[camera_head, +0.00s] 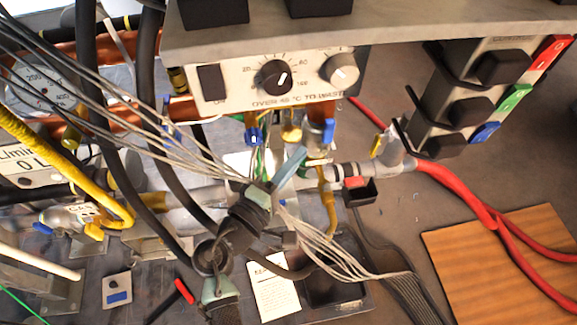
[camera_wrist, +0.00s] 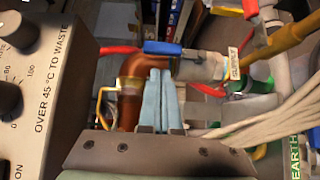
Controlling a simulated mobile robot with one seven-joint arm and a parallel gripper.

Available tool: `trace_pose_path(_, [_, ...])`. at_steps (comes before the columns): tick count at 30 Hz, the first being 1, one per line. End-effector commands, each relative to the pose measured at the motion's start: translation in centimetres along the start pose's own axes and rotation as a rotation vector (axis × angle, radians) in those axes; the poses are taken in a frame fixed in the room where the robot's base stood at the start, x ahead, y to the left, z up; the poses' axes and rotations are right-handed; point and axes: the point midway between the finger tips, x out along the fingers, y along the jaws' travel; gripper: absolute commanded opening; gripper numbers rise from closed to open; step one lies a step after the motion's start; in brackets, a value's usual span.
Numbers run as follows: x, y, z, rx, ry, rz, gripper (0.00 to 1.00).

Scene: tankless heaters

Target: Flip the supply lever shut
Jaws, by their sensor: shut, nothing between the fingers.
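The supply valve (camera_wrist: 202,66) carries a small tag that reads SUPPLY and joins a copper elbow (camera_wrist: 131,88). Its blue lever (camera_wrist: 162,47) lies roughly along the pipe line, pointing left over the elbow in the wrist view. In the head view the blue lever (camera_head: 329,131) shows below a copper pipe. My gripper (camera_wrist: 160,72) has light blue fingers pressed together, with nothing between them. Their tips are just short of the lever in the wrist view; contact cannot be told. In the head view my gripper (camera_head: 298,154) is left of and below the lever.
A control box (camera_head: 275,78) with knobs overhangs the pipes. Grey cables (camera_head: 330,258) cross beside my gripper. Red hoses (camera_head: 450,185) run right above a wooden board (camera_head: 510,265).

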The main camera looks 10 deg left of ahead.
Motion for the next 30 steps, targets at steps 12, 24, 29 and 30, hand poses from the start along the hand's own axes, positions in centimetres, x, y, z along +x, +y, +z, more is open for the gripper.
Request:
trace_pose_path(12, [5.3, -0.1, 0.0, -0.001, -0.001, 0.000, 0.00])
trace_pose_path(24, [5.4, 0.0, 0.0, 0.001, 0.000, -0.002, 0.00])
trace_pose_path(29, [5.6, 0.4, 0.2, 0.017, -0.001, -0.018, 0.00])
trace_pose_path(30, [5.6, 0.5, 0.2, 0.024, -0.001, -0.025, 0.00])
